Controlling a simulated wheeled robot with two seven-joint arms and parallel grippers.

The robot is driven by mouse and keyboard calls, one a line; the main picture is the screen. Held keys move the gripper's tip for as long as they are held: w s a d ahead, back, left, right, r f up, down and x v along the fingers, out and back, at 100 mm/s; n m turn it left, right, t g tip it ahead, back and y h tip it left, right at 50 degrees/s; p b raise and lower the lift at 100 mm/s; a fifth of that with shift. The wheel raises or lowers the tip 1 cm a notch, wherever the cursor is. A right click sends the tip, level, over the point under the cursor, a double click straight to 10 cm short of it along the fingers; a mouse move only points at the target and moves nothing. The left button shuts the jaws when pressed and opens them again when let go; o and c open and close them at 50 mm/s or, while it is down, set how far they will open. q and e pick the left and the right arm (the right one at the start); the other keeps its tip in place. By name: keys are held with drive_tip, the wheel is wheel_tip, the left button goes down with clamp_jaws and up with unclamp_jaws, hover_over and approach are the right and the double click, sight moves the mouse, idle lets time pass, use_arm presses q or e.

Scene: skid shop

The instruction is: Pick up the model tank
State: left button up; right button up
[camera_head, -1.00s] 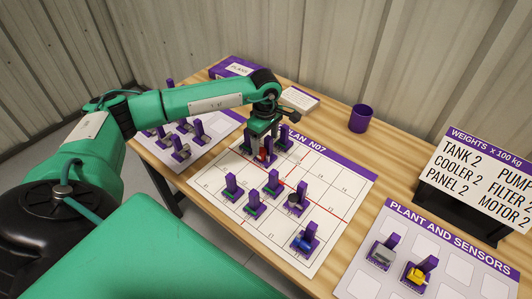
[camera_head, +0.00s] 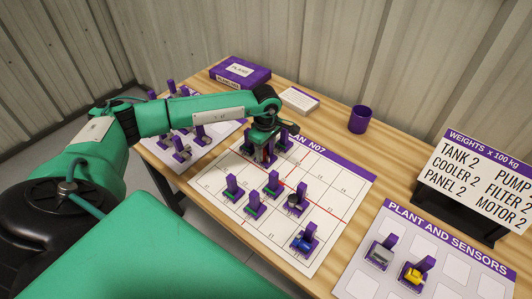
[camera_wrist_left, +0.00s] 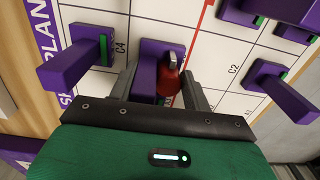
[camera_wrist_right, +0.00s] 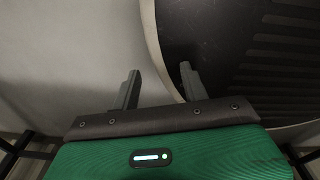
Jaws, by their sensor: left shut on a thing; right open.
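A small model with a red rounded body (camera_wrist_left: 169,84) and a grey top piece stands on a purple base with an upright. It appears to be the tank, but no label shows on it. My left gripper (camera_head: 262,152) is shut on it, with a finger on each side in the left wrist view (camera_wrist_left: 160,88). It is low over the plan sheet (camera_head: 338,185), near its far left part, and mostly hides the model in the head view. The base seems to be at the sheet. My right gripper (camera_wrist_right: 160,74) is open and empty, away from the table.
Close neighbours on purple stands are a green-edged panel model (camera_wrist_left: 90,47) and another (camera_wrist_left: 268,72). The plant and sensors sheet (camera_head: 455,243), weights sign (camera_head: 470,172), purple cup (camera_head: 360,119) and purple box (camera_head: 240,73) stand farther off.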

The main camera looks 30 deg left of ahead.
use_arm(q)
drive_tip(key=shift+r, duration=0.1)
wheel_tip(320, 180, up, 19)
drive_tip(key=b, duration=0.3)
use_arm(e)
drive_tip(key=w+f, duration=0.1)
drive_tip(key=w, duration=0.3)
use_arm(q)
drive_tip(key=p, duration=1.7)
hover_over(266, 150)
drive_tip(key=shift+f, duration=4.05)
drive_tip(key=shift+w+d+f, duration=0.2)
drive_tip(key=shift+d+f, duration=0.15)
drive_tip(key=shift+d, duration=0.05)
use_arm(e)
drive_tip(key=s+r, duration=0.4)
drive_tip(key=r, duration=1)
drive_tip(key=shift+r, duration=0.2)
drive_tip(key=shift+s, duration=0.1)
use_arm(q)
drive_tip(key=shift+b, duration=0.5)
use_arm(e)
drive_tip(key=shift+f, duration=0.25)
